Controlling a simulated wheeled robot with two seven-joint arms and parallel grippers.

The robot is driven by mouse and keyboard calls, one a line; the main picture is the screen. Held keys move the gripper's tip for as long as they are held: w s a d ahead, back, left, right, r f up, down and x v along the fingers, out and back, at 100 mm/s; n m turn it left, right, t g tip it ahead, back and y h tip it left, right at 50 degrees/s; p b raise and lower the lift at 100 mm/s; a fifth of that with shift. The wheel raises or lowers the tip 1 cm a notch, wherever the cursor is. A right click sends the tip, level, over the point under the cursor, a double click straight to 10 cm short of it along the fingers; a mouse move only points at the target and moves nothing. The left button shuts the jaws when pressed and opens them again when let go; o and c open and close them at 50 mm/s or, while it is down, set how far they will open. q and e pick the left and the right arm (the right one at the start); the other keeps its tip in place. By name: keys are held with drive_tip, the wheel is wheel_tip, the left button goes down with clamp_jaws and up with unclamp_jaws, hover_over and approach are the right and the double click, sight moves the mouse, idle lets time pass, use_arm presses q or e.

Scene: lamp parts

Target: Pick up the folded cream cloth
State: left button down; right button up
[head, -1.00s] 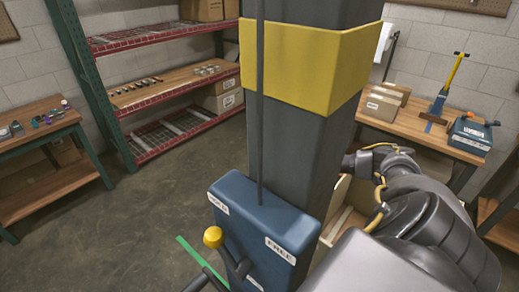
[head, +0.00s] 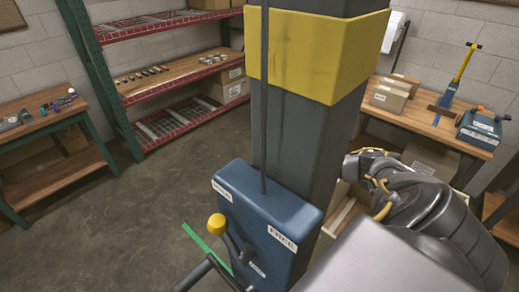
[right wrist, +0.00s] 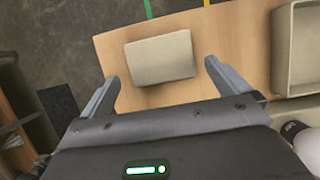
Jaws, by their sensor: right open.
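The folded cream cloth (right wrist: 160,58) is a pale, flat, rounded block lying on a light wooden surface (right wrist: 222,35) in the right wrist view. My right gripper (right wrist: 162,71) is open and empty, with one finger toward each side of the cloth's near edge. I cannot tell how high the fingers are above the surface. In the head view the cloth is not visible. My right arm (head: 430,215) comes in from the right there, and its gripper is hidden behind the column. My left gripper is not in view.
A cream bin (right wrist: 283,50) stands right of the cloth. A thick dark column (head: 305,140) with a yellow band and a blue box (head: 265,220) blocks the middle of the head view. A workbench (head: 425,125) with cartons is at right, and a red-shelved rack (head: 165,85) at left.

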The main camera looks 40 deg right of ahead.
drive_tip(key=b+x, duration=0.1)
drive_tip(key=x, duration=0.3)
drive_tip(key=shift+w+f, duration=0.1)
drive_tip(key=shift+f, duration=0.1)
drive_tip(key=shift+c, duration=0.3)
drive_tip(key=c, duration=0.6)
drive_tip(key=shift+c, duration=0.2)
drive_tip(key=shift+r, duration=0.1)
wheel_tip(320, 180, up, 18)
drive_tip(key=b, duration=0.4)
